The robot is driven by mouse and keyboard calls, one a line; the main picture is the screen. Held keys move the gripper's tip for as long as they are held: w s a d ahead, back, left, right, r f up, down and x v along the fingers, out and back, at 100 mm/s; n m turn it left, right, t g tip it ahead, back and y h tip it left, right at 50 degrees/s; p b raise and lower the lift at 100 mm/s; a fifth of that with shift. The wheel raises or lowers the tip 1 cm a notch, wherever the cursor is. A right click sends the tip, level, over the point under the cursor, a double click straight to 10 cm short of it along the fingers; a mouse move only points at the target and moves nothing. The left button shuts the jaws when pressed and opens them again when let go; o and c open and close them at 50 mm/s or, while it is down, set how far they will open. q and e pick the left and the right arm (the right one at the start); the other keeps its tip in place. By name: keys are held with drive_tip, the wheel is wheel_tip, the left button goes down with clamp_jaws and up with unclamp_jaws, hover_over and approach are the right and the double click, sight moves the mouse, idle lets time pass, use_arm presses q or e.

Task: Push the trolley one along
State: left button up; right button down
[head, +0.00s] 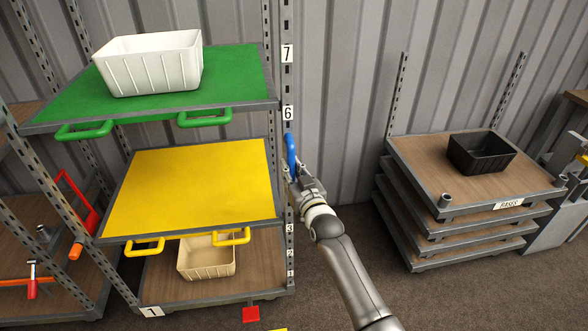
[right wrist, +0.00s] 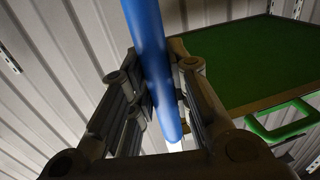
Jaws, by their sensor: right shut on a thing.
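The trolley is a tall rack with slotted grey posts (head: 288,82), a green shelf (head: 236,75) on top, a yellow shelf (head: 190,185) below it and a wooden base (head: 165,288) marked 1. A blue handle (head: 291,147) stands upright at its right front post. My right gripper (head: 291,171) is shut on the blue handle. In the right wrist view the blue bar (right wrist: 150,60) runs between the fingers, with the green shelf (right wrist: 240,60) to the right. The wheels are not visible. My left gripper is out of view.
A white bin (head: 150,65) stands on the green shelf and a beige bin (head: 205,262) on the base. Another rack with orange clamps (head: 75,250) adjoins at left. A stack of bases (head: 420,175) with a black bin (head: 482,152) stands right. A corrugated wall (head: 350,60) is behind. Floor (head: 350,225) between is clear.

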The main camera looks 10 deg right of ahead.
drive_tip(key=shift+a, duration=0.3)
drive_tip(key=c, duration=1.3)
unclamp_jaws()
drive_tip(key=v, duration=1.2)
drive_tip(key=shift+d, duration=0.1)
